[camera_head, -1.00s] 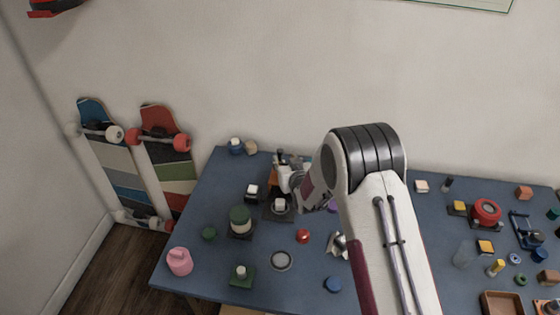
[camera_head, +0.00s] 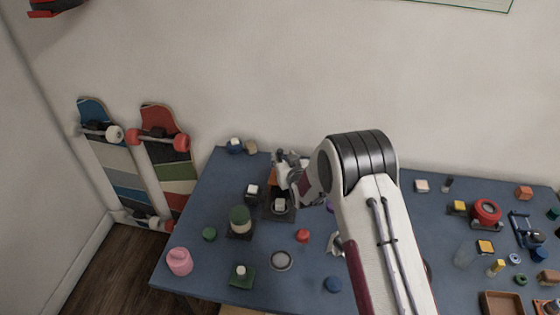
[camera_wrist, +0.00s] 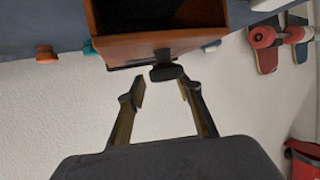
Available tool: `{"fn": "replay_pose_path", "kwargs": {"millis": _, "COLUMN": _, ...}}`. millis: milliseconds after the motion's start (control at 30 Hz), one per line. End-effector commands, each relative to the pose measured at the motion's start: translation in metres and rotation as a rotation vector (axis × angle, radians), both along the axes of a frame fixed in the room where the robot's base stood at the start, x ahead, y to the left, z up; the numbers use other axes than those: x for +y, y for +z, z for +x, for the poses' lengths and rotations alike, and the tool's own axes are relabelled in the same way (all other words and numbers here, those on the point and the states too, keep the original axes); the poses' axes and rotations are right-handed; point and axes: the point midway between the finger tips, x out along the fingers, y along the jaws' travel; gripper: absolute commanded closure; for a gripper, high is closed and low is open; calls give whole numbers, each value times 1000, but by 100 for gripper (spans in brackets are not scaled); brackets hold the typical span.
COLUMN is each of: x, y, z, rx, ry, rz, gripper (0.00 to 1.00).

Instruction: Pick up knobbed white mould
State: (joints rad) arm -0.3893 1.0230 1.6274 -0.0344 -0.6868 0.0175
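My gripper (camera_wrist: 161,88) is open in the wrist view, its two fingers apart with nothing clearly held between them. In the head view my gripper (camera_head: 281,158) is over the back left of the blue table. I cannot tell for sure which piece is the knobbed white mould. None of these shows clearly in the wrist view.
An orange-brown open box (camera_wrist: 160,46) with a dark part (camera_wrist: 166,73) on its near side is just beyond my fingertips.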

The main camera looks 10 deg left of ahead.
Motion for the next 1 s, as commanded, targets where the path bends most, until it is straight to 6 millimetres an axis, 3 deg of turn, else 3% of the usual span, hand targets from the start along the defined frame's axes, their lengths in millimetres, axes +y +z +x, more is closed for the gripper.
{"fn": "replay_pose_path", "kwargs": {"millis": 367, "x": 1, "y": -1, "z": 2, "rx": 0, "ry": 0, "rz": 0, "gripper": 65}}
{"fn": "replay_pose_path", "kwargs": {"millis": 1000, "x": 15, "y": -19, "z": 38, "rx": 0, "ry": 0, "rz": 1, "gripper": 65}}
